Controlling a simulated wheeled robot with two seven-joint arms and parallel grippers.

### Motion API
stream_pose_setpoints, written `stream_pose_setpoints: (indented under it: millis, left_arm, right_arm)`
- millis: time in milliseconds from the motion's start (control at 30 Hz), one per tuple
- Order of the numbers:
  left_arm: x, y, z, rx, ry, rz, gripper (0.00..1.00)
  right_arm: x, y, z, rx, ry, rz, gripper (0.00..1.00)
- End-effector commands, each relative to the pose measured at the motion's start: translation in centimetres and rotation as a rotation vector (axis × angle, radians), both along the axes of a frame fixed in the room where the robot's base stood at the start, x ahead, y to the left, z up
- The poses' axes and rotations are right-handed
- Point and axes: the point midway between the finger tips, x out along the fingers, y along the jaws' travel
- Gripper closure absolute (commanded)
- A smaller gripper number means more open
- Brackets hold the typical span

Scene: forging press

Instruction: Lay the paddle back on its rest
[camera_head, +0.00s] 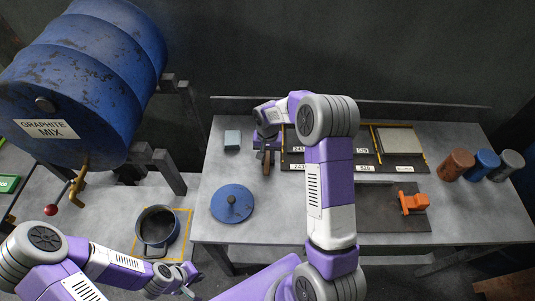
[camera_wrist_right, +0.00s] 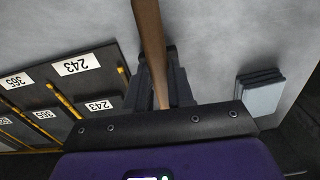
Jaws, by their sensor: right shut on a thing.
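The paddle shows as a brown wooden handle (camera_head: 267,168) at the back of the grey table, left of the labelled rack. In the right wrist view the handle (camera_wrist_right: 150,45) runs from the top edge down between the dark fingers. My right gripper (camera_head: 267,146) is shut on the handle; my arm and the gripper body hide the rest of the paddle. I cannot make out its rest for certain. My left gripper (camera_head: 189,279) is low in the head view, right of and below the pot, and its jaw opening is unclear.
The dark rack (camera_head: 294,167) has numbered labels and yellow dividers. A blue lid (camera_head: 232,203), a pale blue stack (camera_head: 232,140) and an orange piece (camera_head: 413,203) lie on the table. Several cans (camera_head: 457,164) stand at right. A pot (camera_head: 158,228) sits below the blue drum (camera_head: 85,80).

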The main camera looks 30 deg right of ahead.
Motion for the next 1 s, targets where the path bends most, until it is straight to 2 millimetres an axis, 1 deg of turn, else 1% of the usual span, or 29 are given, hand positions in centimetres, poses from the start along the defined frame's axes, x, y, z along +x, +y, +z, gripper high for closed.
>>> stream_pose_setpoints:
  millis: [333,967,1000]
  left_arm:
    - [0.0,0.0,-0.1,0.0,0.0,0.0,1.0]
    - [0.0,0.0,-0.8,0.0,0.0,0.0,1.0]
    - [0.0,0.0,-0.8,0.0,0.0,0.0,1.0]
  right_arm:
    - [0.0,0.0,0.0,0.001,-0.001,0.0,1.0]
    - [0.0,0.0,-1.0,0.001,-0.001,0.001,1.0]
    - [0.0,0.0,-1.0,0.001,-0.001,0.001,0.73]
